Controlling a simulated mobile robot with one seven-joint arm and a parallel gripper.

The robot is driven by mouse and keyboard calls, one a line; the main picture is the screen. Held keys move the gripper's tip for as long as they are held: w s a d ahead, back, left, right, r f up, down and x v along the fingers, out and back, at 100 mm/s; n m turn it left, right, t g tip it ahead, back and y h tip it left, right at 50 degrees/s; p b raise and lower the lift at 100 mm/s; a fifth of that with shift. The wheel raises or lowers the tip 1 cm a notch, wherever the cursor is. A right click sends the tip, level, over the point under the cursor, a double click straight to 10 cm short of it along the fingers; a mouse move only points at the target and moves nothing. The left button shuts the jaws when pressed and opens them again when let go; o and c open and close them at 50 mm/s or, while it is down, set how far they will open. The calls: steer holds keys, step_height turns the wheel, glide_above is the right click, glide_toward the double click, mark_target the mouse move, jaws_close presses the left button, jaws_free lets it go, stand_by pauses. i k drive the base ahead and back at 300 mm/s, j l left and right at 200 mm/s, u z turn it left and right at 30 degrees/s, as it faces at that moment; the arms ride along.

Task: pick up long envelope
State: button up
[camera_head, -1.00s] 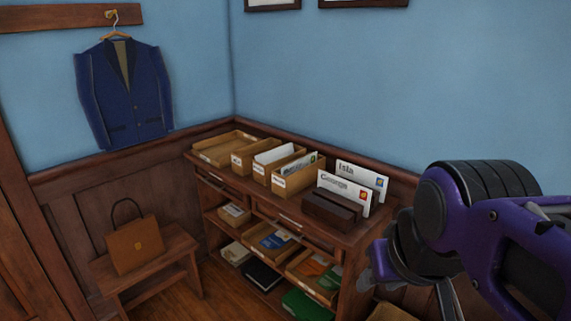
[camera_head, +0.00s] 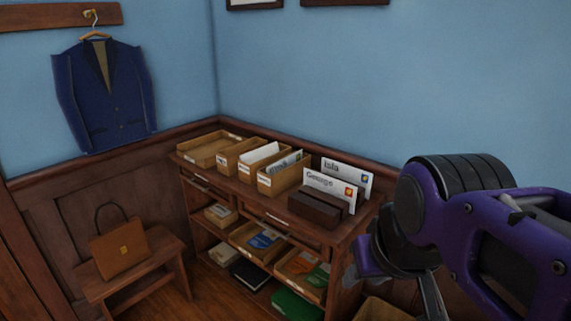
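Two white envelopes stand upright in a dark wooden holder (camera_head: 316,210) at the right end of the bookcase top. The front one reads "George" (camera_head: 328,186) and the rear one reads "Isla" (camera_head: 345,172); both carry a stamp at the right. Other white envelopes (camera_head: 260,152) stand in the box files to the left. I cannot tell which one the task calls long. My purple and black arm is at the right, beside the bookcase. My gripper (camera_head: 372,290) is low and partly hidden behind the arm; its fingers do not show clearly. No envelope is seen in it.
The bookcase top (camera_head: 240,188) also bears a low tray (camera_head: 207,149) at the left. Shelves below hold trays, books and papers. A stool (camera_head: 160,262) with a brown bag (camera_head: 121,248) stands at the left. Open floor (camera_head: 215,295) lies in front.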

mark_target(359, 177)
steer(key=i+j+z, duration=0.15)
steer(key=z, duration=0.65)
steer(key=i+j+z, duration=0.1)
steer(key=j+z, duration=0.15)
steer(key=j, duration=0.15)
steer(key=i+j+z, duration=0.2)
steer(key=j, duration=0.2)
steer(key=j+z, duration=0.25)
steer(key=j, duration=1.35)
